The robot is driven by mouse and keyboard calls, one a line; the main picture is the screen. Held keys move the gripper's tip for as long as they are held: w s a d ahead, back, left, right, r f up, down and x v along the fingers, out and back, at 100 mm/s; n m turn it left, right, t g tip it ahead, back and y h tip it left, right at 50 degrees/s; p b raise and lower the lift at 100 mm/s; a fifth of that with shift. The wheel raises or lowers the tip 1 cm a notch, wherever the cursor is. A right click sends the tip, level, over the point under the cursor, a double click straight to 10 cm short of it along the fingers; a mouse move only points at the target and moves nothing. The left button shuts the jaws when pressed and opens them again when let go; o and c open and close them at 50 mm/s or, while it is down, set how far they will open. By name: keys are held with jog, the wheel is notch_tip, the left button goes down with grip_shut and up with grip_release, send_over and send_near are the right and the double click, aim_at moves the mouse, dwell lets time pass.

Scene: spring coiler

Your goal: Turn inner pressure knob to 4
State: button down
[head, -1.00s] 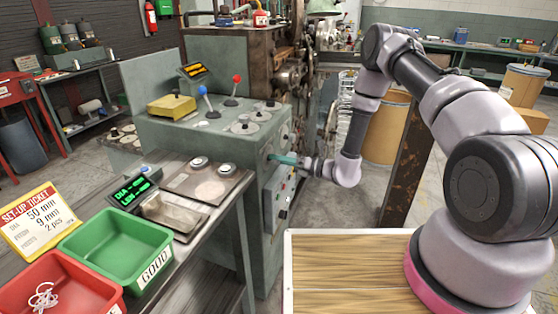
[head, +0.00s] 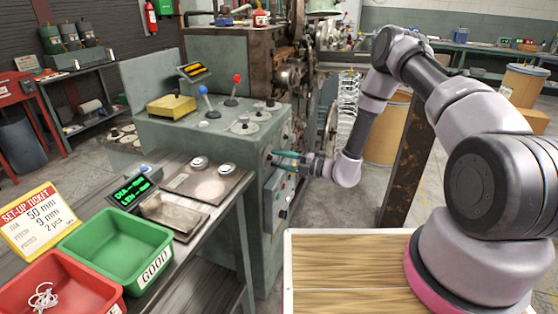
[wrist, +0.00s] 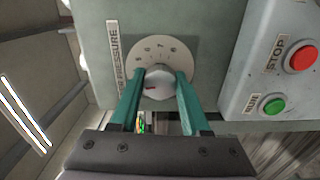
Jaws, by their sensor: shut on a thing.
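The pressure knob (wrist: 159,86) is a pale round knob with a small red mark, on a beige numbered dial (wrist: 160,47) in the wrist view. The label beside it (wrist: 114,60) reads "PRESSURE", with its first word partly hidden. My gripper (wrist: 161,75) has its two teal fingers closed on opposite sides of the knob. The dial figures are too small to read surely, and the knob's lower side is partly hidden. In the head view my gripper (head: 275,154) reaches the right-hand face of the green machine (head: 262,150); the knob is hidden there.
In the wrist view, a control box with a red STOP button (wrist: 301,57) and a green button (wrist: 273,104) sits close right of the dial. A green bin (head: 118,245) and a set-up ticket (head: 40,220) stand on the bench at left.

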jog(key=shift+m, duration=0.6)
jog(key=shift+c, duration=1.9)
grip_release()
jog(key=shift+d, duration=0.1)
jog(key=v, duration=1)
jog(key=shift+d, duration=0.3)
jog(key=shift+s, duration=0.15)
jog(key=shift+r, duration=0.1)
